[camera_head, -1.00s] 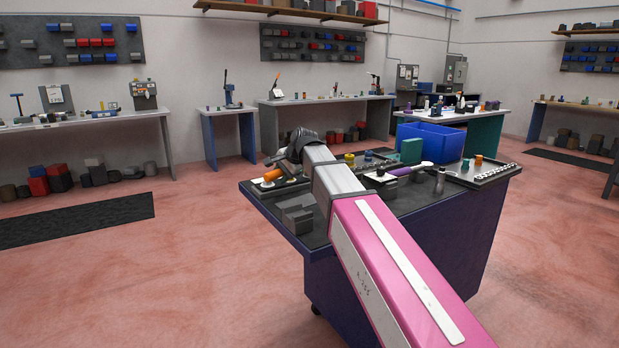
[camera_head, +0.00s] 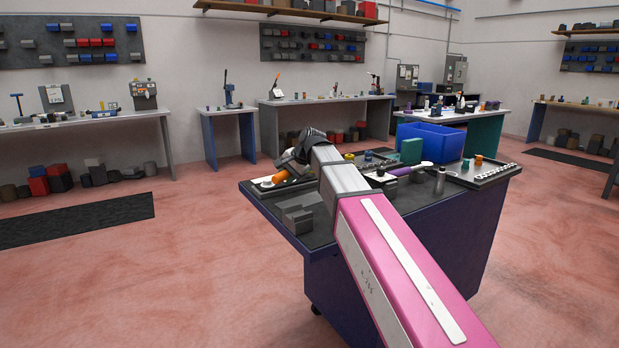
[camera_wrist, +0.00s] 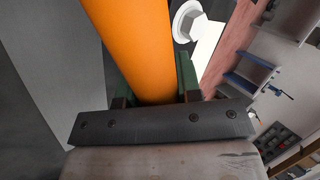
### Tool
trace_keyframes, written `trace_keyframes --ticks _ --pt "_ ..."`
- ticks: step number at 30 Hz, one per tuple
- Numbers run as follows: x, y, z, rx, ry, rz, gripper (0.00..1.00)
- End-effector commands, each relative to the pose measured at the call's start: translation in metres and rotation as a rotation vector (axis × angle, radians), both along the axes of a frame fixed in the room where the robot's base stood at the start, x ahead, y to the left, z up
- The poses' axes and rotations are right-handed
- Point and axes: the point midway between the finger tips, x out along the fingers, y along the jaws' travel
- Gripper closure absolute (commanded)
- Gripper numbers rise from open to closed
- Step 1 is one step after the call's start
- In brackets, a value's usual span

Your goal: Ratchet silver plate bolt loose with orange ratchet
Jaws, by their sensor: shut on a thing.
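The orange ratchet (camera_wrist: 130,45) is gripped by its handle between the green-padded fingers of my gripper (camera_wrist: 152,85). In the head view its orange handle (camera_head: 281,177) shows at the left end of the cart, below my dark wrist. A silver hex bolt (camera_wrist: 194,26) shows in the wrist view, just right of the handle and apart from it. A pale plate (camera_wrist: 211,45) shows beside the bolt. In the head view a pale plate edge (camera_head: 261,185) lies beside the handle. The ratchet's head is out of the wrist view, and I cannot tell whether it sits on a bolt.
The dark cart top (camera_head: 335,228) carries grey blocks (camera_head: 299,219) near its front left edge. A blue bin (camera_head: 432,142), a green block (camera_head: 411,150), a metal cylinder (camera_head: 440,181) and a tray of sockets (camera_head: 487,178) stand to the right. Open floor surrounds the cart.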

Motion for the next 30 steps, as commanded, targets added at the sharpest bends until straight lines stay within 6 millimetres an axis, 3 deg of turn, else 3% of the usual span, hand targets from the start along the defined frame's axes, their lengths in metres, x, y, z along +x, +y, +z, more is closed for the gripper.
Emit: trace_keyframes --ticks 11,30 --pt "-0.004 -0.009 0.001 0.001 -0.001 0.070 1.00" --pt "0.013 0.018 0.000 0.001 -0.003 -0.136 1.00"
